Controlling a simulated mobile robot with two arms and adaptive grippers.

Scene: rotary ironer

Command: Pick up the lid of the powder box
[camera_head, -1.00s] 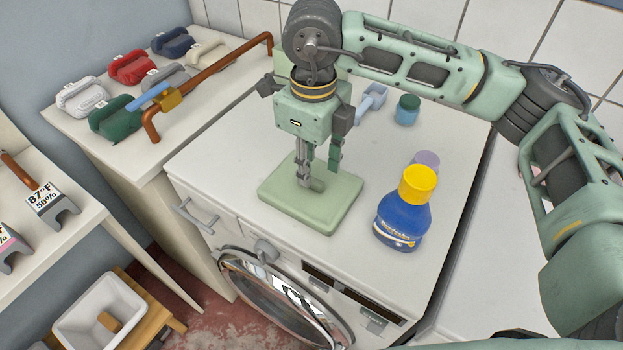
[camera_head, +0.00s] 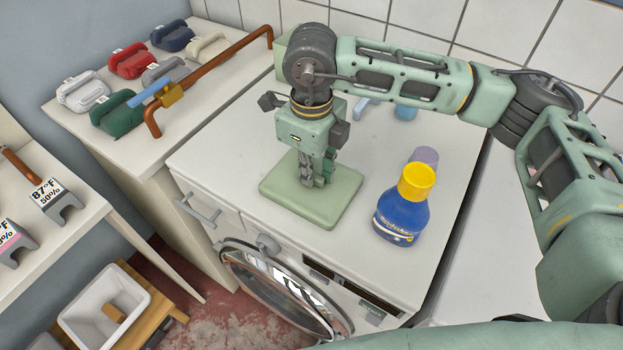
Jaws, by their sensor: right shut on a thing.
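The lid (camera_head: 335,205) is a pale green, rounded square slab with a raised grip in its middle. It lies flat on the white top of the machine. My right gripper (camera_head: 314,183) points down over its middle and is shut on the raised grip, which the fingers mostly hide. I cannot tell whether the lid is clear of the surface; it looks level and low. I cannot make out an open box under it. My left gripper is not in view.
A blue bottle with a yellow cap (camera_head: 402,212) stands just right of the lid, a purple-topped item (camera_head: 426,156) behind it. A blue scoop (camera_head: 367,106) and blue jar (camera_head: 405,113) are partly behind my arm.

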